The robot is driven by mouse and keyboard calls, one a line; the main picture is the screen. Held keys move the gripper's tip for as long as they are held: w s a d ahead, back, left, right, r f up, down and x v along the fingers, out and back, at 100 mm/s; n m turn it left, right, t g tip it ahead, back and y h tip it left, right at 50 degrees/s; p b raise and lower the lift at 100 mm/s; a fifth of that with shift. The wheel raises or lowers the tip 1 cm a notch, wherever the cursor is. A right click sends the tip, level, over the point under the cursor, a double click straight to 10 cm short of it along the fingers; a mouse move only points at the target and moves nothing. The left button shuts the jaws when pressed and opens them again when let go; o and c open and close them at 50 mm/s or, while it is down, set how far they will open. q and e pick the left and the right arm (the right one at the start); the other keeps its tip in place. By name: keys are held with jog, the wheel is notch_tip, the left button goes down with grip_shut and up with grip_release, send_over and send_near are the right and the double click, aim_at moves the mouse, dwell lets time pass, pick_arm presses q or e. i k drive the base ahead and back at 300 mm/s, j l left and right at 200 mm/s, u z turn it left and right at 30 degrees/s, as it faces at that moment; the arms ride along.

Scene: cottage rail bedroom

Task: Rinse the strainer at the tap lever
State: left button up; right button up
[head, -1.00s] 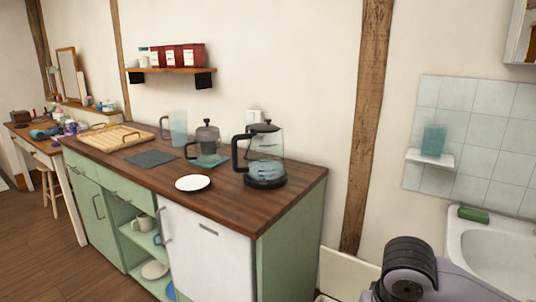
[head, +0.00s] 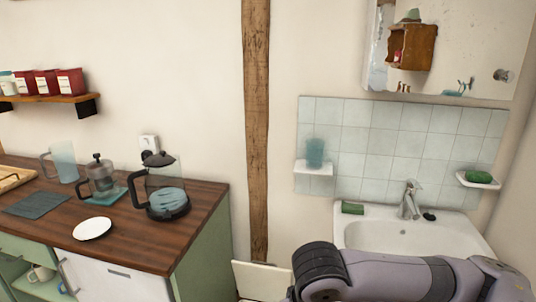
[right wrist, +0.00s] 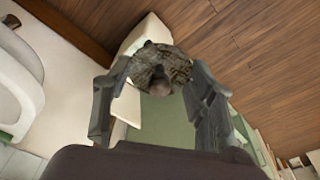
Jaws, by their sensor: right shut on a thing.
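The strainer (right wrist: 165,62), a dark mesh disc with a rounded brownish part at its middle, is between the fingers of my right gripper (right wrist: 158,88) in the right wrist view. The gripper is shut on it, above the floor and apart from the sink. The tap (head: 409,200), a chrome mixer with a lever on top, stands at the back of the white sink (head: 385,238) in the head view. The sink's rim also shows at the left of the right wrist view (right wrist: 28,68). My right forearm crosses the head view's lower right and hides the sink's front. My left gripper is not in view.
A green-sided cabinet with a wooden counter (head: 130,235) stands left of the sink, carrying a glass kettle (head: 166,185), a press pot (head: 98,178) and a white plate (head: 92,229). A green block (head: 352,207) lies on the sink's left rim. A mirror cabinet (head: 455,45) hangs above.

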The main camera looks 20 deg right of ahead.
aim_at(411, 183)
jog(key=l+z, duration=0.1)
jog(key=z, duration=1.55)
jog(key=k+j+u, duration=0.1)
jog(key=u, duration=0.35)
